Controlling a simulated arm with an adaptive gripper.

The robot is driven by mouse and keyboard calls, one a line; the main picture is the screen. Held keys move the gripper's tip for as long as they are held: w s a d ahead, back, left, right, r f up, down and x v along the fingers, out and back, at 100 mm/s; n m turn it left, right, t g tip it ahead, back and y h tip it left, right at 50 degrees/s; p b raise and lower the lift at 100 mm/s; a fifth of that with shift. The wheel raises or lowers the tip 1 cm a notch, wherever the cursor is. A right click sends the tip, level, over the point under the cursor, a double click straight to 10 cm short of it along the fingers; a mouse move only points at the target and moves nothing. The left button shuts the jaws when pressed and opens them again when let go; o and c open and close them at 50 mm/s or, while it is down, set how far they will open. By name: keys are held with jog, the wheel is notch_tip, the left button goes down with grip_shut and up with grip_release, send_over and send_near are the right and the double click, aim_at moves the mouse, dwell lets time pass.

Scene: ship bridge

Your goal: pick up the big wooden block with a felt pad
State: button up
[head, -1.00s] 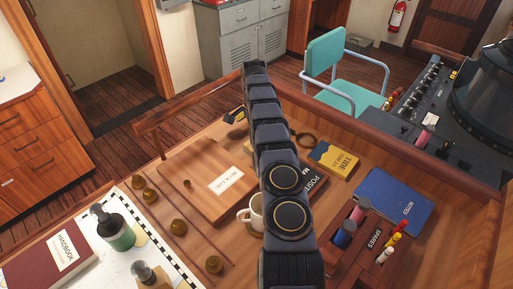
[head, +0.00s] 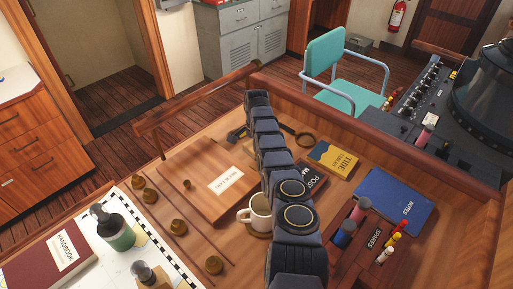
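I see no big wooden block with a felt pad that I can make out for sure. A small wooden block with a dark round knob (head: 150,279) stands at the bottom edge, partly cut off; no felt shows on it. My arm runs up the middle of the head view and covers part of the desk. A small dark part of my gripper (head: 237,133) shows left of the arm near the desk's far side. The rest of it is hidden behind the arm, so its fingers and any hold cannot be made out.
A flat wooden case with a white label (head: 225,180) lies left of my arm. A white mug (head: 257,212) stands close beside the arm. Blue notes (head: 393,201), a yellow tide book (head: 333,159) and a spares rack (head: 350,250) lie right. A raised rail (head: 200,95) edges the desk.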

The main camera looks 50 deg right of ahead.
jog(key=c, duration=1)
jog(key=shift+r, duration=0.1)
